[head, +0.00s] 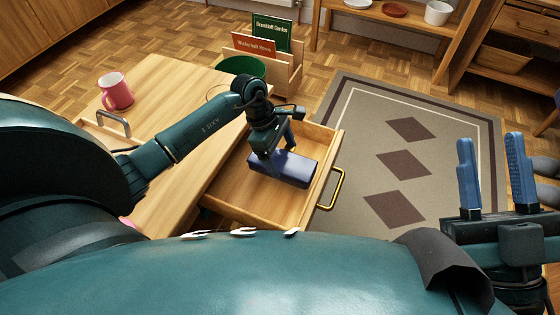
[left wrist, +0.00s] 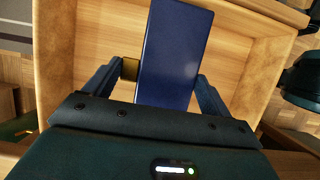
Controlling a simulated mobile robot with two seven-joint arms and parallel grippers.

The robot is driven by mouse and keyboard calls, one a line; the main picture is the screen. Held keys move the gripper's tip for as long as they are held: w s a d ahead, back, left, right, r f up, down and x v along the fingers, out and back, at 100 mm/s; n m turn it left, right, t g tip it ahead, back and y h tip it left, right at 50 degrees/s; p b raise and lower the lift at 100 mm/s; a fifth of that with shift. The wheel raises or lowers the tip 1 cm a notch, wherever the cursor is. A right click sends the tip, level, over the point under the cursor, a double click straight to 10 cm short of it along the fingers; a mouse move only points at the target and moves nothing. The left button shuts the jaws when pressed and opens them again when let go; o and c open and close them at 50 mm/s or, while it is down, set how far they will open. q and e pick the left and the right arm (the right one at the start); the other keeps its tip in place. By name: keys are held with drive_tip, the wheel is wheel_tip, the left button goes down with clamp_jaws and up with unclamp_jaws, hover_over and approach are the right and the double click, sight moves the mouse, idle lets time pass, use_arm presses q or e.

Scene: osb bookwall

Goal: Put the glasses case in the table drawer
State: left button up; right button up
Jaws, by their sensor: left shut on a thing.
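The glasses case is a dark blue box (head: 284,168) at the open table drawer (head: 226,190). In the left wrist view the case (left wrist: 175,50) lies between the two fingers over the drawer's wooden bottom (left wrist: 105,30). My left gripper (head: 275,150) is shut on the case from above, inside the drawer's outline. I cannot tell whether the case touches the drawer bottom. The drawer is pulled out and has a brass handle (head: 338,188). My right gripper (head: 493,172) is open and empty at the right, away from the drawer.
The wooden table (head: 180,92) carries a pink mug (head: 116,92) and a green bowl (head: 243,67). A holder with books (head: 260,45) stands behind it. A patterned rug (head: 400,130) lies to the right of the drawer. Wooden shelves (head: 520,30) stand at the back right.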

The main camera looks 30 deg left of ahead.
sight(279, 156)
use_arm(q)
wheel_tip(279, 156, down, 3)
drive_tip(key=shift+d+r+b, duration=0.1)
drive_tip(key=shift+r+b, duration=0.05)
drive_tip(key=shift+b, duration=0.45)
drive_tip(key=shift+f, duration=0.3)
drive_tip(key=shift+r, duration=0.1)
use_arm(e)
drive_tip(key=shift+s+d+r+n+y, duration=0.1)
drive_tip(key=shift+s+r+n+y, duration=0.1)
drive_tip(key=shift+r+n+y, duration=0.85)
drive_tip(key=shift+f, duration=0.1)
use_arm(q)
drive_tip(key=shift+f, duration=0.2)
drive_tip(key=o, duration=1.1)
use_arm(e)
drive_tip(key=shift+n+y, duration=0.25)
use_arm(q)
drive_tip(key=shift+r, duration=0.15)
use_arm(e)
drive_tip(key=shift+r, duration=0.25)
